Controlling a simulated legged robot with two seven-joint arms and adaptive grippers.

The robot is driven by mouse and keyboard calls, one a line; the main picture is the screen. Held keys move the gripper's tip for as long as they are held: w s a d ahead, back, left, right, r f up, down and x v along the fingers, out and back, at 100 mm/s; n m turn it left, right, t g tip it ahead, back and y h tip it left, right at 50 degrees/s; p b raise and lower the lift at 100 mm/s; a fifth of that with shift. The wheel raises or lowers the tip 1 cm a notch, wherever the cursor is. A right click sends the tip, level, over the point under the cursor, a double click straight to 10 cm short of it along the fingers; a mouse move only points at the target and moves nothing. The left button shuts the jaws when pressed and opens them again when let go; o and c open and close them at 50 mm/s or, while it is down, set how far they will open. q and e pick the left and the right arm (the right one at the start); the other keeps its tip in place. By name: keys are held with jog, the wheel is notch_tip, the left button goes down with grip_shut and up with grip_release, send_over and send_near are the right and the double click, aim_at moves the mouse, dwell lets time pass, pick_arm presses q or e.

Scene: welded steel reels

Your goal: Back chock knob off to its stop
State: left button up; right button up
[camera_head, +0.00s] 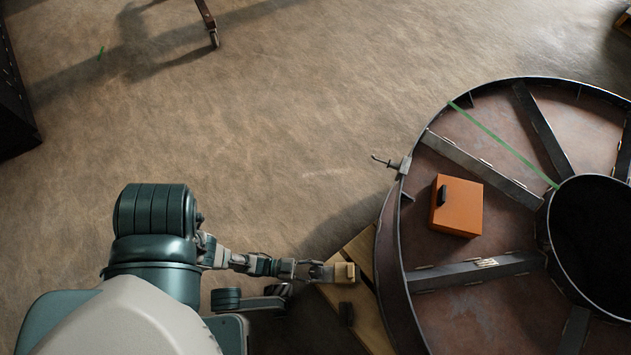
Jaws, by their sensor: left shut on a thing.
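A large round steel reel (391,262) with spokes fills the right side of the head view. A wooden chock (368,328) sits against its lower left rim. My left gripper (328,272) reaches in from the left to the chock's upper part. It is shut at a small tan block-like part (345,273), which I take for the chock knob. The fingers hide part of the knob, so its thread and stop cannot be made out. A small dark part (346,313) shows on the chock below. My right gripper is not in view.
An orange box (457,205) with a black handle lies on the reel between spokes. A metal clamp-like fitting (392,165) sticks out from the rim. A dark structure (14,105) stands at far left and a caster leg (209,25) at the top.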

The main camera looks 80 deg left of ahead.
pick_arm(q)
jog(key=o, duration=1.2)
jog(key=shift+a+f+y, duration=0.1)
jog(key=shift+y, duration=0.2)
jog(key=shift+s, duration=0.1)
jog(key=s, duration=0.2)
jog(key=s+a, duration=0.1)
jog(key=s, duration=0.4)
jog(key=shift+s+a, duration=0.15)
jog(key=shift+a, duration=0.1)
